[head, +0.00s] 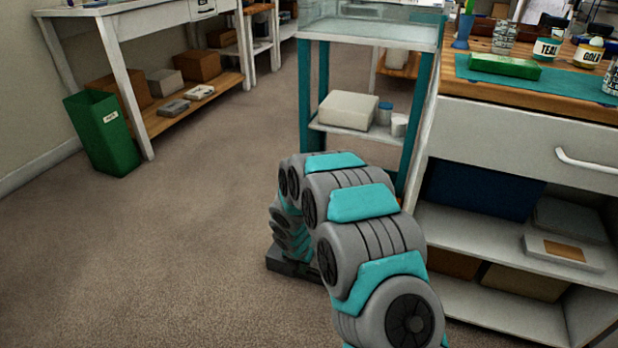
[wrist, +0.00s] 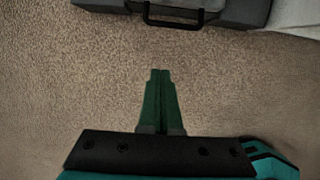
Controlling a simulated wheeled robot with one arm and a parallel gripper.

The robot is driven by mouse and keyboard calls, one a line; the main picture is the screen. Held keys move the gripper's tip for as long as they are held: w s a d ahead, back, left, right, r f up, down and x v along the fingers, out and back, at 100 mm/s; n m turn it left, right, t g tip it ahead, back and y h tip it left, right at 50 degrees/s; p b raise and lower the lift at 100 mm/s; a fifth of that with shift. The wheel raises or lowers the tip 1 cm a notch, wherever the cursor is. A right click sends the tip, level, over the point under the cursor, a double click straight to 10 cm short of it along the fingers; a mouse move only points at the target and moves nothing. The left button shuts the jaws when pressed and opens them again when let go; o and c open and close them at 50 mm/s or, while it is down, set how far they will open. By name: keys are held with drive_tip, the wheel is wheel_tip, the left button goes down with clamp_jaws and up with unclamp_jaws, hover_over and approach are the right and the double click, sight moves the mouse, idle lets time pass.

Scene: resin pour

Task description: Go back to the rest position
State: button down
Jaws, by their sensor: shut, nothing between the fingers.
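My gripper (wrist: 160,76) shows in the wrist view with its two green fingers together and nothing between them. It points down over bare carpet. In the head view my grey and teal arm is folded in front of the workbench, and its fingers are hidden behind the arm links.
A workbench (head: 520,110) with a drawer and open shelves stands on the right, close to my arm. A teal-legged stand (head: 308,95) is behind the arm. A green bin (head: 102,135) stands by a white table (head: 130,22) at left. The carpet (head: 180,240) at left is clear.

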drive_tip(key=s+d+r+m+g, duration=0.1)
drive_tip(key=s+d+r+m, duration=0.35)
drive_tip(key=r, duration=0.25)
drive_tip(key=s+d+r+m+h, duration=0.1)
drive_tip(key=s+d+r+m, duration=0.4)
drive_tip(key=r, duration=0.3)
drive_tip(key=s+d+r+m+g, duration=0.1)
drive_tip(key=s+d+r+m, duration=0.35)
drive_tip(key=r+m, duration=0.2)
drive_tip(key=s+d+r+m, duration=0.1)
drive_tip(key=s+r+m, duration=0.2)
drive_tip(key=s+m, duration=0.2)
drive_tip(key=s+d+r+m+g+y+p, duration=0.1)
drive_tip(key=s+r+m, duration=0.3)
drive_tip(key=s, duration=0.8)
drive_tip(key=s+d+r+m+g, duration=0.1)
drive_tip(key=s+d+r+m, duration=0.2)
drive_tip(key=s+m, duration=0.4)
drive_tip(key=shift+s+r+y, duration=0.4)
drive_tip(key=shift+s+r, duration=0.15)
drive_tip(key=shift+s, duration=0.55)
